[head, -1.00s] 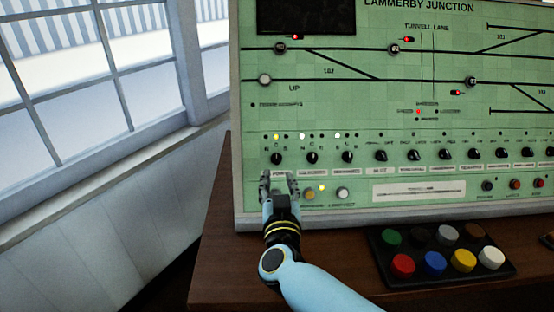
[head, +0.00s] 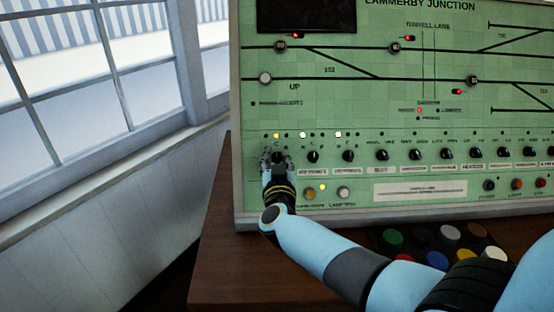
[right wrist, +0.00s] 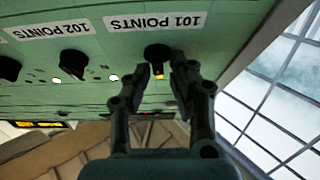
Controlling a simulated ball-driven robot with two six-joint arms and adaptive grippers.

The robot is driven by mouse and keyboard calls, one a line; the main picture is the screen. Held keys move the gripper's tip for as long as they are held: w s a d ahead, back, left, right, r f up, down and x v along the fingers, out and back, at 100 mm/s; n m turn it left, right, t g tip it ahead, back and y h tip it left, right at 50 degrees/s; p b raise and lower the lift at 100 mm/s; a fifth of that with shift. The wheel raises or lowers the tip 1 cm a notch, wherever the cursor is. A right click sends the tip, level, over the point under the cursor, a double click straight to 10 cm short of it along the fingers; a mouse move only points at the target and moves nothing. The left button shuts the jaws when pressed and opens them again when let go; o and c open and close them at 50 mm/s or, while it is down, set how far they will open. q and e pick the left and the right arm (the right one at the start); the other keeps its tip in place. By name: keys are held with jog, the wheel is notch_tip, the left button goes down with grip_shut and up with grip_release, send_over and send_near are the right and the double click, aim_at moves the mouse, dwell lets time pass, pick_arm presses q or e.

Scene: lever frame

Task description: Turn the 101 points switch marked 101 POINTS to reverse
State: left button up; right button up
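The 101 points switch (right wrist: 157,53) is a black rotary knob on the green panel, with a white label reading 101 POINTS (right wrist: 155,21), upside down in the right wrist view. My right gripper (right wrist: 163,68) is at this knob, its two fingers apart on either side of it; I cannot tell whether they touch it. In the head view my right gripper (head: 277,158) covers most of the knob and its label, so its pointer direction is hidden. A yellow lamp (head: 276,135) is lit above the knob. My left gripper is not in view.
The 102 points knob (right wrist: 73,63) is beside it, in a row of several similar knobs. Yellow and grey buttons (head: 343,193) sit below on the panel (head: 420,205).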

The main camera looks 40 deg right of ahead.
grip_shut()
jog(key=shift+d+m+h, duration=0.1)
jog(key=shift+m+h, duration=0.3)
jog(key=shift+m, duration=0.3)
jog(key=m+g+h, duration=0.1)
jog(key=m, duration=0.2)
jog(key=m+g+h, duration=0.1)
jog(key=m, duration=0.1)
jog(key=shift+s+r+m+g+p, duration=0.1)
jog(key=shift+r+m+g+p, duration=0.05)
jog(key=shift+m+g+p, duration=0.2)
jog(key=shift+m+g+h, duration=0.4)
jog(key=shift+m+g, duration=0.65)
jog(key=shift+m, duration=1.4)
jog(key=shift+o, duration=2.4)
grip_release()
jog(key=shift+d, duration=0.1)
notch_tip(320, 180, up, 10)
